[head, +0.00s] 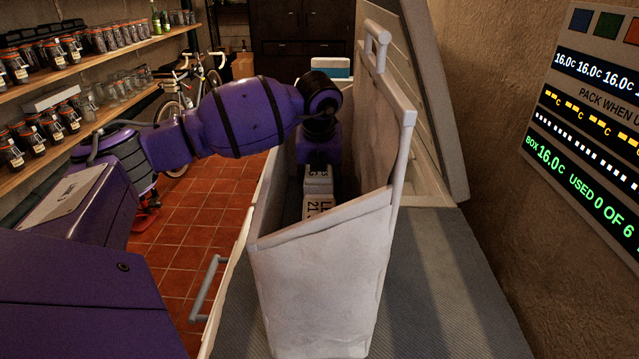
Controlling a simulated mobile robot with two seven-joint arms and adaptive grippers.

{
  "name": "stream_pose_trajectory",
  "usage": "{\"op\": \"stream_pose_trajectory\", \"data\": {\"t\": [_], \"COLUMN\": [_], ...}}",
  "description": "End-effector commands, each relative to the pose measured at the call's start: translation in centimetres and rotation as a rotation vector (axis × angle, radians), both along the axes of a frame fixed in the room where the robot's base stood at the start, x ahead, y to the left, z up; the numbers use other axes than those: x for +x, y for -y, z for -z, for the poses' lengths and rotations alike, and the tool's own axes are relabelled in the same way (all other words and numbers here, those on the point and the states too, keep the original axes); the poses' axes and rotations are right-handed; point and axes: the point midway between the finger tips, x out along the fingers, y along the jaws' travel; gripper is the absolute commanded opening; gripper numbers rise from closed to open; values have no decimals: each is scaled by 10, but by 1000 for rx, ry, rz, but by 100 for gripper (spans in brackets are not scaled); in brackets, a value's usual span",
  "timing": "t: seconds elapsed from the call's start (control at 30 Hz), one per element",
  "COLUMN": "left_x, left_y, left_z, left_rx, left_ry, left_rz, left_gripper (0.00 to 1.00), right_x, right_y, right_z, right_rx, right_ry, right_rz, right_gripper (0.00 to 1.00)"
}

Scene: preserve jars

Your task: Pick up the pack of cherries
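My purple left arm reaches from the left over the side of an open, tall white box (318,285). Its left gripper (319,160) points down inside the box. The fingers are hidden or too dark to make out, so I cannot tell whether they are open or shut. Just under the gripper is a pale block-shaped pack (318,181) with dark print. A second labelled pack (315,208) shows nearer, partly hidden by the box's front wall. I cannot make out cherries on either pack, nor whether the gripper touches one. My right gripper is out of view.
A raised pale lid (436,100) leans at the right. A wall display (595,130) reads "BOX 16.0C" and "USED 0 OF 6". Shelves of jars (70,48), a bicycle (190,85) and a blue-and-white box (330,67) stand further back. Tiled floor (195,225) is clear at the left.

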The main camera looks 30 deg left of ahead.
Motion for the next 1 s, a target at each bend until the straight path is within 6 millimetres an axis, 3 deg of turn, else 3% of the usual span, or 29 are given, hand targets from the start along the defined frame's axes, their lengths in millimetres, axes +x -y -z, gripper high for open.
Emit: {"op": "stream_pose_trajectory", "data": {"t": [0.03,0.2,0.47,1.0], "left_x": [0,0,1,1], "left_y": [0,0,0,0], "left_z": [0,-1,-5,-98], "left_rx": [0,0,1,-1], "left_ry": [0,2,3,5], "left_rz": [0,0,-1,0], "left_gripper": [23,3,3,3], "right_x": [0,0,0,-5], "right_y": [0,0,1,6], "right_z": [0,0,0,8], "right_rx": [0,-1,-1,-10], "right_ry": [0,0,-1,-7], "right_rz": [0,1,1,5], "right_gripper": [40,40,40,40]}}
